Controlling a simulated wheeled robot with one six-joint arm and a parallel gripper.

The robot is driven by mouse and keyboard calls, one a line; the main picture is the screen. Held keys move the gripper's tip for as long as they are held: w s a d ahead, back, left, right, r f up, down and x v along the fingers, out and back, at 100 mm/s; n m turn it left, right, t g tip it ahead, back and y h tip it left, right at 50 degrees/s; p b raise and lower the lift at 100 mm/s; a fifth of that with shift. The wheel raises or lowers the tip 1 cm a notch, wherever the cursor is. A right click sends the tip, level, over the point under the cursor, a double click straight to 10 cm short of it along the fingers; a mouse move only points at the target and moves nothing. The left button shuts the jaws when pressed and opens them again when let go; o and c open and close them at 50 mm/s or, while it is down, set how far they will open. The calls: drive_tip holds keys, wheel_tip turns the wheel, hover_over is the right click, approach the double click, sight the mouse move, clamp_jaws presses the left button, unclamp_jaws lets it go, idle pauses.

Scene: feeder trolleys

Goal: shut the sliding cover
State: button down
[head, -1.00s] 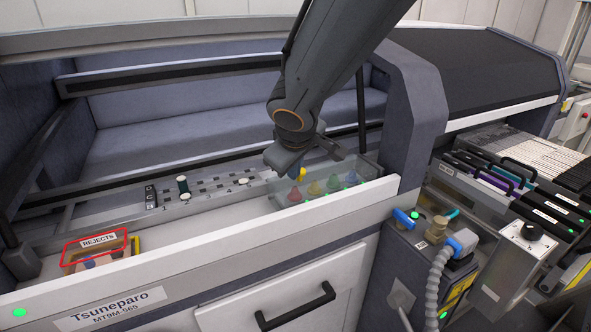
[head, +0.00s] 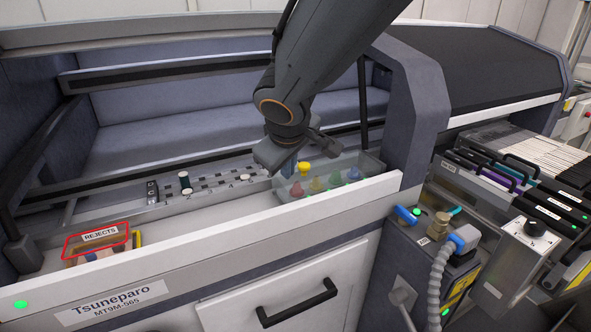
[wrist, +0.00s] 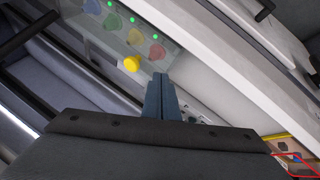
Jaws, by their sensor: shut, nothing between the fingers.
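A clear box (head: 370,163) holds a row of coloured cones, red, olive, green and blue, with green lights in front. A yellow knob (head: 304,168) stands at its left end, above the red cone; I take it for the cover's handle. The clear cover's edges are hard to make out. The knob also shows in the wrist view (wrist: 132,64), with the box (wrist: 88,46) beyond it. My gripper (head: 287,172) is just left of the knob. In the wrist view its fingers (wrist: 160,78) are together and empty, apart from the knob.
A REJECTS bin (head: 78,247), outlined in red, sits at the left of the machine. A plate with numbered slots and small pegs (head: 205,185) lies left of my gripper. A white front rail (head: 230,235) runs before the box. A grey housing (head: 420,110) stands to its right.

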drive_tip(key=v, duration=0.9)
drive_tip(key=s+d+f+m+g, duration=0.3)
drive_tip(key=s+d+f+m, duration=0.1)
drive_tip(key=d+f, duration=0.5)
drive_tip(key=s+d+f+m+g, duration=0.3)
drive_tip(key=s+d+f+m, duration=0.2)
drive_tip(key=s+d+f, duration=0.2)
drive_tip(key=d+f, duration=0.2)
drive_tip(key=d, duration=0.1)
drive_tip(key=shift+s+f, duration=0.3)
drive_tip(key=shift+f, duration=0.05)
drive_tip(key=shift+d, duration=0.2)
